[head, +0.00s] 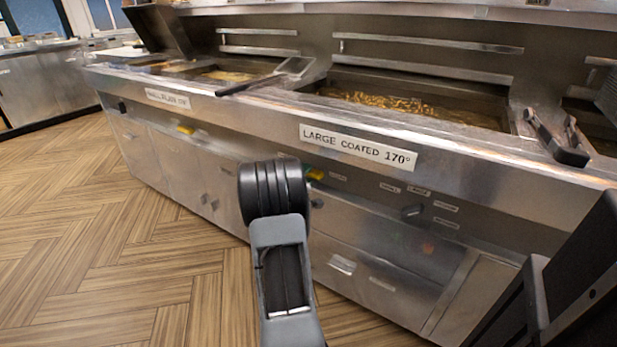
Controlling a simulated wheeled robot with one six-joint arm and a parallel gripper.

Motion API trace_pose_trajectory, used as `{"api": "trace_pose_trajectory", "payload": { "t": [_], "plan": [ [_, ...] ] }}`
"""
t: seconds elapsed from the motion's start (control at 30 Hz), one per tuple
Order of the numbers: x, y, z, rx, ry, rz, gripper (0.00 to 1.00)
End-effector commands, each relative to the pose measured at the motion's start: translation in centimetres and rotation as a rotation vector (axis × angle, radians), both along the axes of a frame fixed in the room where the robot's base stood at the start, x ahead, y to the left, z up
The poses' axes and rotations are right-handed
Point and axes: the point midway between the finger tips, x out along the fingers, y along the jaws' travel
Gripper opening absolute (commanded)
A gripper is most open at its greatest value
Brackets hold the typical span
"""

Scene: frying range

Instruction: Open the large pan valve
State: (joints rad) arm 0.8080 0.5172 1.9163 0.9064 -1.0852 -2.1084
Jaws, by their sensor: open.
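The large pan is the wide fryer well (410,104) with golden food in oil, above a label reading "LARGE COATED 170°" (358,148). Below that label a small yellow handle (316,174) shows on the front panel, just right of my arm's black joint; it looks like the large pan valve. Part of it may be hidden, and its setting cannot be told. My arm reaches toward the panel and covers the area left of this handle. My gripper does not show; it is hidden behind the arm or out of frame.
Another yellow handle (186,129) sits further left under a second, blurred label (168,98). A dark knob (412,211) is on the panel to the right. The wooden floor (90,235) at left is clear.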

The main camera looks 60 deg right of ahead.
Motion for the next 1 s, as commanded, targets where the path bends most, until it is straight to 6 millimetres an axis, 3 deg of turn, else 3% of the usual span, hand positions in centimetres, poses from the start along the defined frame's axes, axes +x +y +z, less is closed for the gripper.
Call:
{"api": "trace_pose_trajectory", "payload": {
  "t": [0.2,0.57,1.0],
  "plan": [
    [0.0,-1.5,-0.1,0.001,0.000,-0.001,0.49],
    [0.0,-1.8,0.0,0.000,0.000,0.000,0.49],
    [0.0,-1.8,0.0,0.000,0.000,0.000,0.07]
  ]
}}
